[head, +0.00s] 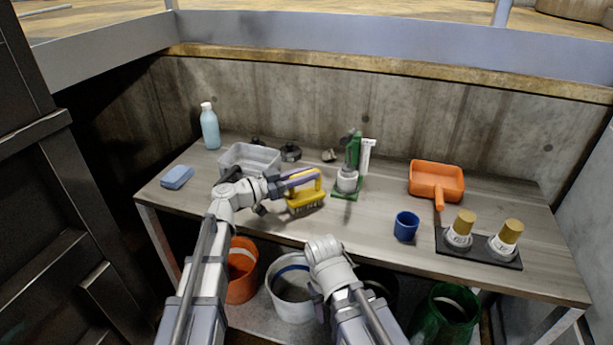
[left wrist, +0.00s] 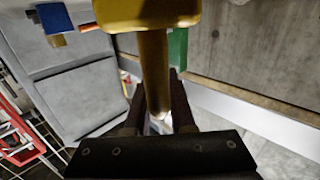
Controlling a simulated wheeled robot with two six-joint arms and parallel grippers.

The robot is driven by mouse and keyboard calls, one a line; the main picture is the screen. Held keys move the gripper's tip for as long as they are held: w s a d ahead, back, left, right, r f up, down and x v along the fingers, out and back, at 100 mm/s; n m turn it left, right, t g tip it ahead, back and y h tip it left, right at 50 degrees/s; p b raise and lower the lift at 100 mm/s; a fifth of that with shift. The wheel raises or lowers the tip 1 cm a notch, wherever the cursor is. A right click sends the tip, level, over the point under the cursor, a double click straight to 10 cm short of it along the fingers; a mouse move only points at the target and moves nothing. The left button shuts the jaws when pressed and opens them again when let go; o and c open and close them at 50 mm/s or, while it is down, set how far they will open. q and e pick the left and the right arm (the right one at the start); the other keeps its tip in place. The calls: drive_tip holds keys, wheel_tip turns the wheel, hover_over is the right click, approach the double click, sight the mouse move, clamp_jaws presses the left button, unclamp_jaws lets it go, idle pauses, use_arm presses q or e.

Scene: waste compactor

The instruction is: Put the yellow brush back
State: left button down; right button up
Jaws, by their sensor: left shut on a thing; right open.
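The yellow brush (head: 306,199) is above the middle of the worktable, bristles facing down. I cannot tell whether the bristles touch the tabletop. My left gripper (head: 292,183) is shut on the brush. In the left wrist view, the brush's yellow handle (left wrist: 153,65) runs between the two dark fingers of my left gripper (left wrist: 160,108), and its wider yellow part fills the top edge. My right arm's end (head: 325,258) is at the table's front edge, apart from the brush; its gripper is open and empty, with its fingers hard to make out.
A green stand (head: 353,152) is just right of the brush; a clear tray (head: 250,157) is behind and left. A blue cup (head: 406,226), orange dustpan (head: 436,180) and black base (head: 478,250) with two gold-topped pieces stand right. A blue sponge (head: 177,177) and bottle (head: 210,127) are left.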

use_arm(q)
drive_tip(key=c, duration=0.8)
unclamp_jaws()
drive_tip(key=shift+f, duration=0.1)
drive_tip(key=shift+o, duration=0.2)
drive_tip(key=shift+a+r+p, duration=0.1)
drive_tip(key=shift+r+p, duration=0.1)
drive_tip(key=shift+p, duration=0.1)
drive_tip(key=v, duration=1.2)
